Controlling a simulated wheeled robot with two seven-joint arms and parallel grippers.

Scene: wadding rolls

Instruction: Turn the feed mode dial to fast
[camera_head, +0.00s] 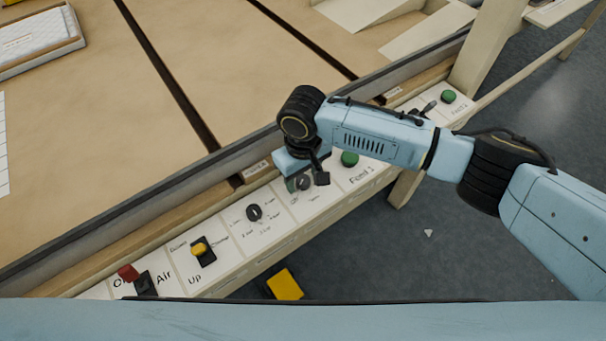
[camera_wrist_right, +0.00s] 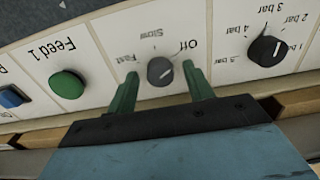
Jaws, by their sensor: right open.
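The feed mode dial (camera_wrist_right: 160,71) is a small grey round knob on a white panel plate. The labels Off, Slow and Fast around it appear upside down in the wrist view. Exactly where its pointer mark stands is hard to tell. It also shows in the head view (camera_head: 304,183), partly covered by my gripper. My right gripper (camera_wrist_right: 160,74) is open, with one green finger on each side of the dial and gaps visible between. In the head view my right gripper (camera_head: 307,180) hangs over the panel. My left gripper is not in view.
A black pressure dial (camera_head: 254,212) sits left of the feed dial, and a green Feed 1 button (camera_head: 349,158) sits right. A yellow switch (camera_head: 202,249) and a red switch (camera_head: 128,272) are farther left. A wooden worktop (camera_head: 230,60) lies behind the panel.

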